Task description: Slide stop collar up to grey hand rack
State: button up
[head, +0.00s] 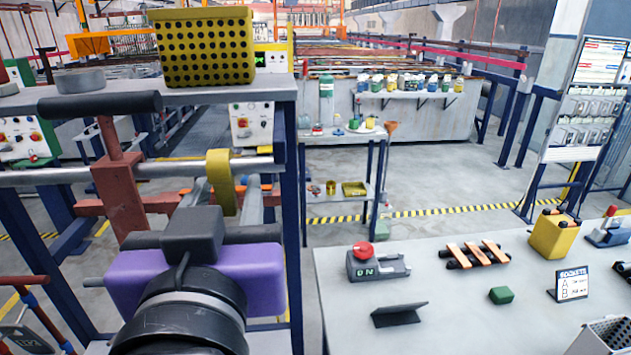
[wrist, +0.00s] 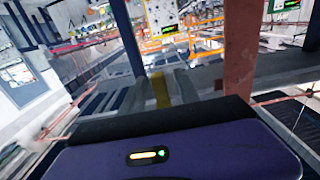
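A yellow stop collar (head: 220,182) sits around the silver horizontal rail (head: 70,175) in the head view. In the wrist view the collar (wrist: 162,90) shows as a yellow strip. My gripper (head: 224,205), with its purple body, is in front of the rail. Its two grey fingers flank the collar, and they also show in the wrist view (wrist: 160,88). Contact between fingers and collar is unclear. A rust-red rack with a black handle (head: 120,185) hangs on the rail left of the collar. In the wrist view it is the red upright (wrist: 238,75) at right. I cannot identify a grey hand rack.
A blue post (head: 291,200) stands close right of my gripper. A shelf (head: 130,95) above the rail bears a yellow perforated bin (head: 205,48) and a grey disc (head: 80,82). A grey table (head: 450,310) with several small items is at right. Open floor lies beyond it.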

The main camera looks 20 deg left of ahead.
grip_shut()
dwell(1.4)
